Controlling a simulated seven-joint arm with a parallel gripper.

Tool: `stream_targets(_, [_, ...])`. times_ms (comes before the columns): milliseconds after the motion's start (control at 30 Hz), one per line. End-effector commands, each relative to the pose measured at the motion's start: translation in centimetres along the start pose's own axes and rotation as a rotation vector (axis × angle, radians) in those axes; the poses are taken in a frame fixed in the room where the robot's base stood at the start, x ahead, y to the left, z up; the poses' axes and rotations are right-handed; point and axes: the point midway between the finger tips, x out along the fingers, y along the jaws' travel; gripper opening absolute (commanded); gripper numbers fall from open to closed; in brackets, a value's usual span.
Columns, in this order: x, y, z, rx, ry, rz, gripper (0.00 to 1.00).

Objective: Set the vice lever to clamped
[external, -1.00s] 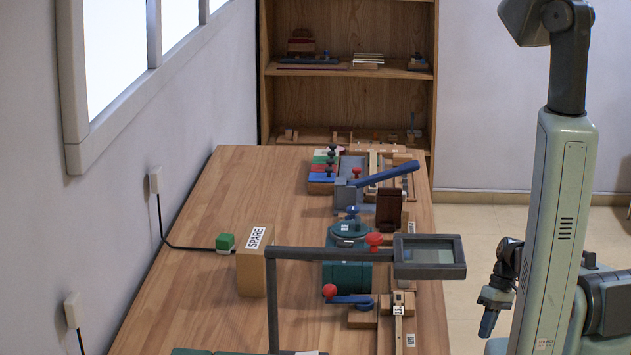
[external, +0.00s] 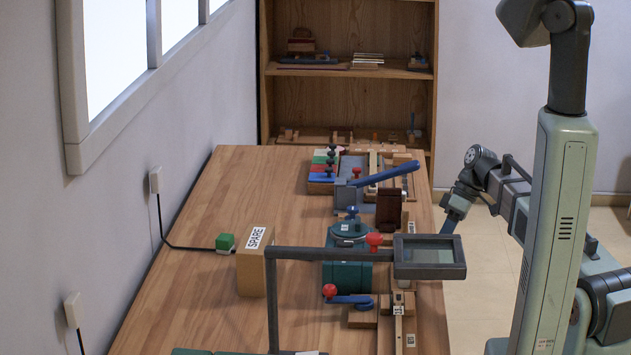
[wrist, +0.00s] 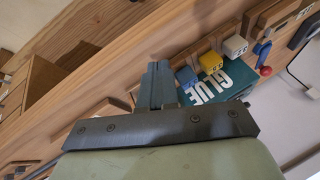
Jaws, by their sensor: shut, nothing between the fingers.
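A short blue lever with a red ball (external: 347,299) lies low on a wooden base at the near end of the bench. A longer blue lever (external: 388,174) slopes up to the right from a grey block farther back. I cannot tell which is the vice lever. A blue lever with a red ball also shows at the upper right of the wrist view (wrist: 263,58). My gripper (external: 449,226) is shut and empty, at the bench's right edge behind the framed screen. Its fingers (wrist: 160,84) are together in the wrist view, apart from both levers.
A screen on a dark post (external: 430,257) stands in front of my gripper. A teal box marked GLUE (wrist: 222,82) shows beyond the fingers, with blue, yellow and white blocks beside it. A SPARE box (external: 254,268) stands left. The bench's left side (external: 205,220) is mostly clear.

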Motion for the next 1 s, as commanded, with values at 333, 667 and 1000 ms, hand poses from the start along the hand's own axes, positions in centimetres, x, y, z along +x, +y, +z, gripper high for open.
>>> stream_targets(333, [1.2,-8.2,-7.6,-0.090,-0.011,-0.022,0.00])
stream_targets(667, [3.0,-16.2,-12.7,-0.144,-0.025,-0.045,0.00])
stream_targets(1000, [4.1,-22.4,-15.5,-0.179,-0.032,-0.065,0.00])
